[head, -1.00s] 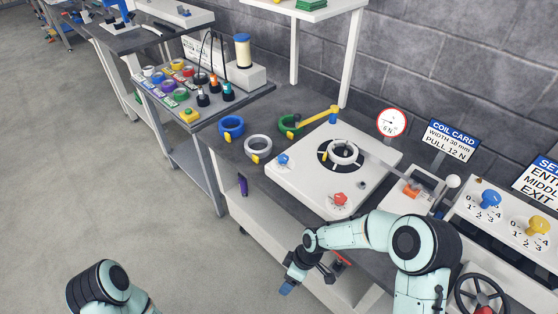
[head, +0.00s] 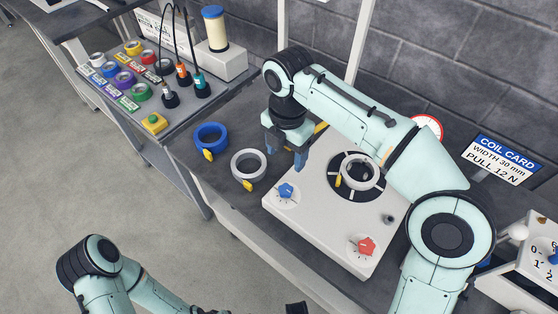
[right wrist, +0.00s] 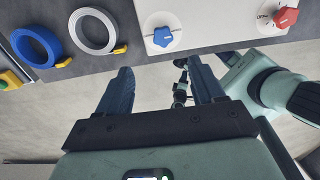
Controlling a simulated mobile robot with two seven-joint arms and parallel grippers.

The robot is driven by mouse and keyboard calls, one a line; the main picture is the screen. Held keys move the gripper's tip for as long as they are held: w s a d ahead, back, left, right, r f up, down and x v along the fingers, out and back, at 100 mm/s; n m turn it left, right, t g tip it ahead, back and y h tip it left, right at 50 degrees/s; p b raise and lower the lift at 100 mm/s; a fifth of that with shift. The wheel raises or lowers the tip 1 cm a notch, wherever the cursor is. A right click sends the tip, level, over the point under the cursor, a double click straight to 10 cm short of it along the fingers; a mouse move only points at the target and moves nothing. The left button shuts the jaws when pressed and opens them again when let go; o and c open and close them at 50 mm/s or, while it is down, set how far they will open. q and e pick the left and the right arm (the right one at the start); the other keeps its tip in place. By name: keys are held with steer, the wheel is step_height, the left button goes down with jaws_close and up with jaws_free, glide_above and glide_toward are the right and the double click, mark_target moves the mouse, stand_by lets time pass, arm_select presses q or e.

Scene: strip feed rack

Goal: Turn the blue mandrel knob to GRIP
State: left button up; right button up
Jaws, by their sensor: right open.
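The blue mandrel knob (head: 286,190) is on the near left corner of the white plate of the feed unit (head: 325,230). Its labels are too small to read. It also shows in the right wrist view (right wrist: 163,36), beyond the fingertips. My right gripper (head: 287,158) is open and empty, pointing down just behind the knob in the head view, apart from it. In the right wrist view its two blue fingers (right wrist: 160,70) are spread wide. A small dark part at the head view's bottom edge may be my left gripper (head: 297,308); its jaws do not show clearly.
A red knob (head: 362,246) is on the same plate, near a white ring (head: 361,171) on the round black hub. A blue coil (head: 210,138) and a white coil (head: 248,167) lie left of the plate. A gauge (head: 428,126) is partly hidden by my right arm.

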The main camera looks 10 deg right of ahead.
steer(key=b, duration=0.1)
glide_toward(286, 189)
step_height(286, 189, down, 7)
steer(key=shift+f+b, duration=0.1)
steer(key=shift+b, duration=0.95)
arm_select(q)
steer(key=shift+s+f, duration=0.3)
steer(key=shift+f, duration=0.5)
steer(key=shift+s+f, duration=0.25)
steer(key=shift+f, duration=0.5)
arm_select(e)
steer(key=shift+f, duration=0.6)
steer(key=c, duration=1.1)
